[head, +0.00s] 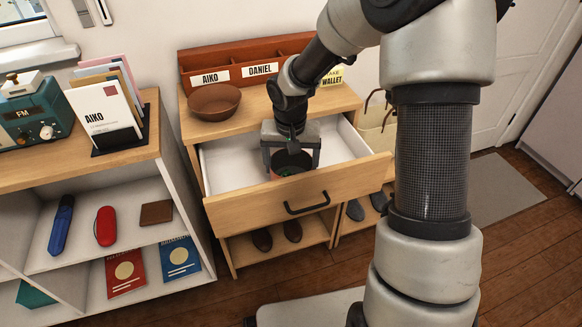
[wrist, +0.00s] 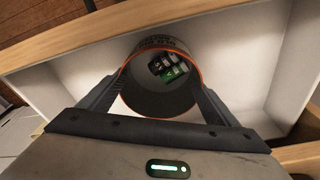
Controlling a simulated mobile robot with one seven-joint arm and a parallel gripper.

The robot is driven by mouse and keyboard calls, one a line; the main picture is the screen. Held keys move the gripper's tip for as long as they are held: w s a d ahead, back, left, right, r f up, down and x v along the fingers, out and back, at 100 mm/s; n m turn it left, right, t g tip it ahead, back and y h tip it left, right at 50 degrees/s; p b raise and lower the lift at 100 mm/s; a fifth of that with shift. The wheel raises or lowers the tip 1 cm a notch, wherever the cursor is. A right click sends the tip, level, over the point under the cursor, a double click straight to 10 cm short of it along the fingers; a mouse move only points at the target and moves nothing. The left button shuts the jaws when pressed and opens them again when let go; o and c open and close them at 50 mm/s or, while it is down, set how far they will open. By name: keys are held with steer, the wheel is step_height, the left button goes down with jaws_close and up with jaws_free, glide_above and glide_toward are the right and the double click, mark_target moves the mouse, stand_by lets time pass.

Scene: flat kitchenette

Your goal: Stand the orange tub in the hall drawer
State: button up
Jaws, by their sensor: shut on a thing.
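The orange tub (head: 287,172) is within the open hall drawer (head: 243,207), near the drawer's front panel. In the wrist view the tub (wrist: 150,98) shows a thin orange rim, a dark grey inside, and small black and green items at its bottom. The tub looks roughly upright. I cannot tell whether its base touches the white drawer floor (wrist: 65,90).
A brown bowl (head: 215,101) and a wooden letter rack (head: 240,65) stand on the cabinet top behind the drawer. A shelf unit with a radio (head: 35,115) is at left. Shoes (head: 262,240) lie below the drawer. The drawer has bare floor on both sides of the tub.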

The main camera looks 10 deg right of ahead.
steer(key=shift+f, duration=0.2)
steer(key=o, duration=1.1)
steer(key=r+p, duration=0.1)
steer(key=r, duration=0.3)
steer(key=s+r+p, duration=0.1)
steer(key=r, duration=0.3)
steer(key=r+p, duration=0.1)
steer(key=r, duration=0.3)
steer(key=shift+s+a+r+p, duration=0.2)
steer(key=shift+s+p, duration=0.1)
steer(key=shift+s, duration=0.05)
